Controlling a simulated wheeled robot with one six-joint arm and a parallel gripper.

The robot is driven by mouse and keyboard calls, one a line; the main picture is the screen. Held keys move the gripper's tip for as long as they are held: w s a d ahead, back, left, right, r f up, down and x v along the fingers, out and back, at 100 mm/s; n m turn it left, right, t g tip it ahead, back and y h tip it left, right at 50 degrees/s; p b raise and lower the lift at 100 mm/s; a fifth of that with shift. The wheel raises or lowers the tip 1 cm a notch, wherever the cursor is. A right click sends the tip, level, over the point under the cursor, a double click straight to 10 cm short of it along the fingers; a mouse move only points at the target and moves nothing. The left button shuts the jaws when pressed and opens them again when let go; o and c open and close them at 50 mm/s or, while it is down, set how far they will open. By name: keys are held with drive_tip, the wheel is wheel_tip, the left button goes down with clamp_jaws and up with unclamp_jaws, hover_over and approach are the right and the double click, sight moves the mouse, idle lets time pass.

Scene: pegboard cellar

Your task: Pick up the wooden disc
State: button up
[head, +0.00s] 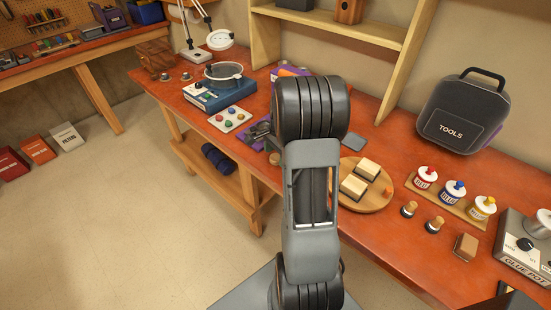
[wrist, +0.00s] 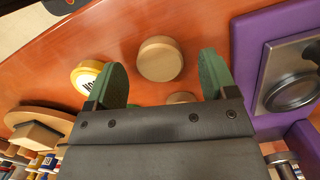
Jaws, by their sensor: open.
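A pale round wooden disc (wrist: 160,59) lies on the red-orange bench top in the wrist view. My gripper (wrist: 162,64) is open, with its two green fingers apart. In the picture the disc shows between the fingertips, with a gap on both sides; nothing is held. A second pale round wooden piece (wrist: 182,97) shows nearer the palm, partly hidden by it. In the head view my own arm covers the middle of the bench, and neither my gripper nor the disc can be made out.
A yellow-and-white round item (wrist: 86,76) sits close to the left finger, partly behind it. A purple tray (wrist: 243,75) with metal parts lies right of the right finger. A round wooden board (head: 376,203) bears two blocks. A black tool case (head: 462,110) stands at the back.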

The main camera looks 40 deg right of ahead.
drive_tip(key=shift+a+f, duration=0.1)
drive_tip(key=shift+f, duration=0.45)
drive_tip(key=shift+c, duration=0.3)
drive_tip(key=c, duration=0.9)
drive_tip(key=shift+r, duration=0.15)
